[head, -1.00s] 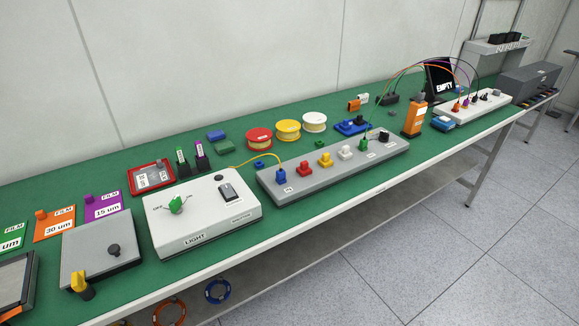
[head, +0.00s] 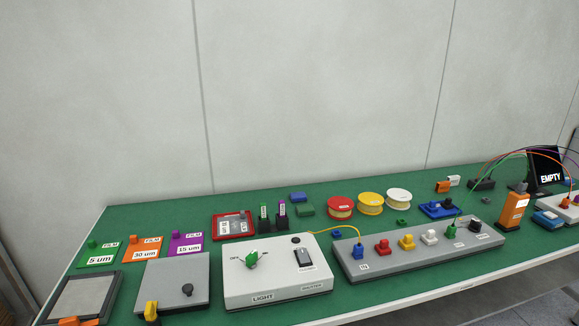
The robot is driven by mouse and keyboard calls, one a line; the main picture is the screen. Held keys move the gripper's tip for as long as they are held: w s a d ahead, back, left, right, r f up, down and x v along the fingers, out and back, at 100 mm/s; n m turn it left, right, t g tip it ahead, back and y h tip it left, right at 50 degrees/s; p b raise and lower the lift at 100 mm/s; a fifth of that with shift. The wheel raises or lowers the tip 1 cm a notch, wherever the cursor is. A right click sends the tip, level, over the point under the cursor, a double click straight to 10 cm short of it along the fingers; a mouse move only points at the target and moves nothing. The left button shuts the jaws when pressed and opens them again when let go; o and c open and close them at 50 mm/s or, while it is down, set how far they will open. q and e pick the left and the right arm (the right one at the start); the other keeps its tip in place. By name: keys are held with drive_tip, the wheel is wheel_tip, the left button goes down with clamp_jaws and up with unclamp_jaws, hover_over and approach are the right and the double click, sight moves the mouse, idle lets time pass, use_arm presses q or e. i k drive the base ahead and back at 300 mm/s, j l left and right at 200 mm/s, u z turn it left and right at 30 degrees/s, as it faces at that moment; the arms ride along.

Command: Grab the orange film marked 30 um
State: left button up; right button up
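The orange film (head: 141,247) lies flat on the green bench top (head: 330,240) at the left, in the head view. It has a small orange knob on its upper left and white labels reading "FILM" and "30 um". A green film (head: 100,249) marked "5 um" lies to its left. A purple film (head: 186,240) marked "15 um" lies to its right. All three are flat and uncovered. Neither of my grippers shows in the view.
In front of the films are a dark-framed grey plate (head: 82,297) and a grey plate with a black knob (head: 175,280). A white LIGHT box (head: 278,280) stands right of them. A red-framed tray (head: 231,213) lies right of the purple film. The wall behind is bare.

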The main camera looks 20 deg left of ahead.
sight(147, 248)
drive_tip(key=k+j+u, duration=0.1)
drive_tip(key=u, duration=1.45)
drive_tip(key=z, duration=0.45)
drive_tip(key=j+z, duration=0.85)
drive_tip(key=k+j+z, duration=0.1)
drive_tip(key=j, duration=0.35)
drive_tip(key=k+j, duration=0.1)
drive_tip(key=j, duration=0.35)
drive_tip(key=k+j+z, duration=0.15)
drive_tip(key=j, duration=0.3)
drive_tip(key=i, duration=0.05)
